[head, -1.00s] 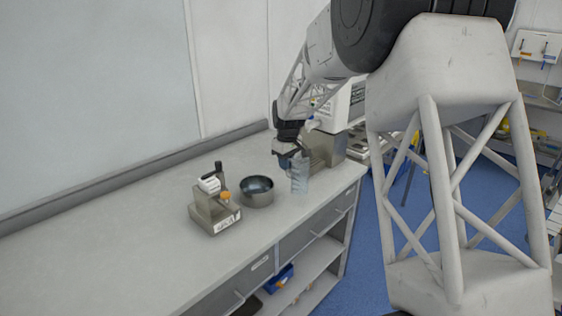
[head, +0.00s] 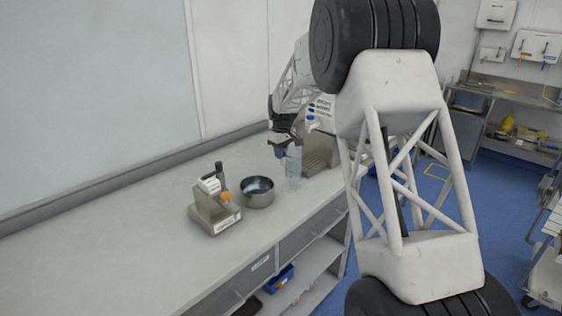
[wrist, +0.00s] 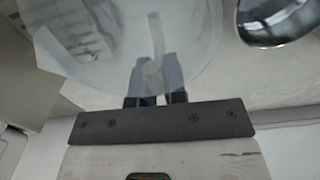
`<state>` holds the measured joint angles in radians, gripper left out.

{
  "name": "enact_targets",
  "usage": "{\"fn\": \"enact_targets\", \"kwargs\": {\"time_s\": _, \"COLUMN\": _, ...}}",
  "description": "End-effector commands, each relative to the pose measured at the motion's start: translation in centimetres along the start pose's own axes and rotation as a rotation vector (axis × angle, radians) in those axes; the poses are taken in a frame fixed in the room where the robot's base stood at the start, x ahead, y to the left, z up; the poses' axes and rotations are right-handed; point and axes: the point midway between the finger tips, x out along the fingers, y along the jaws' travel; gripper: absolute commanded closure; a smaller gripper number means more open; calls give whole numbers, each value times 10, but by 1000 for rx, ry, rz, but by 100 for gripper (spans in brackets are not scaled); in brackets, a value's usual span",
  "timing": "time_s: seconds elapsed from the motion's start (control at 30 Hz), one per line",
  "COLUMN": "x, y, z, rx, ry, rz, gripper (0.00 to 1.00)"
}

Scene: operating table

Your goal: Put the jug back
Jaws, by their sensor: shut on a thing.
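The jug (head: 294,168) is clear and bluish, and it stands upright near the front edge of the counter, right of the metal bowl. In the wrist view the jug (wrist: 120,60) fills the upper left, with its handle running down between my fingers. My gripper (head: 283,147) is at the jug's upper left side in the head view. In the wrist view my gripper (wrist: 156,95) is shut on the jug's handle. I cannot tell whether the jug's base touches the counter.
The metal bowl (head: 257,186) stands left of the jug; its edge also shows in the wrist view (wrist: 275,30). A small metal holder (head: 214,212) with a label stands further left. A boxy metal appliance (head: 322,150) is close behind and right of the jug. The counter's left part is clear.

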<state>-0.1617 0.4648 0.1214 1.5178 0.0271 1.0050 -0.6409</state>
Motion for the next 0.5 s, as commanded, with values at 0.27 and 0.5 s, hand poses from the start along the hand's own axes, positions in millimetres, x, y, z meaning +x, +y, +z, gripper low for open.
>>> {"fn": "enact_targets", "kwargs": {"time_s": 0.27, "x": 0, "y": 0, "z": 0, "rx": 0, "ry": 0, "rz": 0, "gripper": 100}}
{"fn": "enact_targets", "kwargs": {"time_s": 0.5, "x": 16, "y": 0, "z": 1, "rx": 0, "ry": -2, "rz": -1, "gripper": 100}}
